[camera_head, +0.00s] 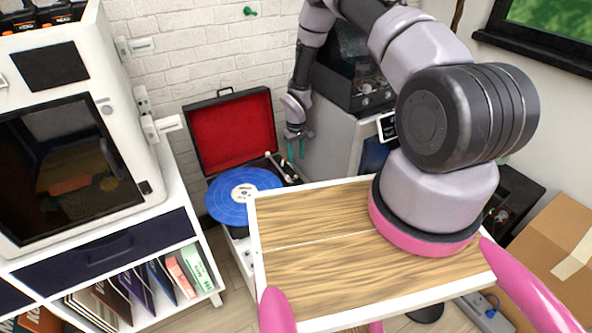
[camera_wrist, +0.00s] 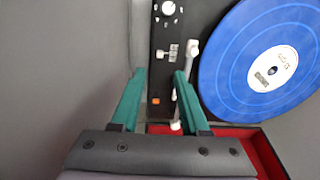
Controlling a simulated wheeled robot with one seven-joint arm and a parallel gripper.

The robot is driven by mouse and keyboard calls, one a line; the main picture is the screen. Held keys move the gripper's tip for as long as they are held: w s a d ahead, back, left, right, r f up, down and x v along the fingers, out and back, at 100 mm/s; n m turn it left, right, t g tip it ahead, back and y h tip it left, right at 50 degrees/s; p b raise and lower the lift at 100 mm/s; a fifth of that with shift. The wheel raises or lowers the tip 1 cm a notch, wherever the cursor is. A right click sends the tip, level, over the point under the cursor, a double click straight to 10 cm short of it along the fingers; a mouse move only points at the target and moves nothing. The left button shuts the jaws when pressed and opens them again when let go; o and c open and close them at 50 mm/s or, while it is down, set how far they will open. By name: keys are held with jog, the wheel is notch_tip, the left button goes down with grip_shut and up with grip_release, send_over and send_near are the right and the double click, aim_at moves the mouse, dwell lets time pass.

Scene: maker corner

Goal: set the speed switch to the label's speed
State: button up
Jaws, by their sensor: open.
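The record player (camera_head: 232,135) stands open against the wall, its red-lined lid up. A blue record (camera_head: 243,195) lies on it; the record also shows in the wrist view (camera_wrist: 235,85). Its white label (camera_wrist: 273,67) carries dark print too small to read surely. The black control panel (camera_wrist: 160,30) has a small pale switch (camera_wrist: 167,52), seemingly the speed switch, whose setting I cannot read. My gripper (camera_head: 296,150) is open and empty above the panel. In the wrist view its teal fingertips (camera_wrist: 160,72) are spread just below the switch in the picture, apparently not touching it.
A white tonearm (camera_wrist: 190,60) lies close beside the right finger. A white knob (camera_wrist: 168,8) and an orange button (camera_wrist: 156,101) are on the panel. A white cabinet (camera_head: 170,215) with records stands left; a grey cabinet (camera_head: 332,140) stands right of the player.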

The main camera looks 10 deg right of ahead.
aim_at(296, 175)
notch_tip(296, 175, down, 9)
jog(key=shift+f, duration=0.1)
dwell(0.3)
grip_shut()
dwell(1.3)
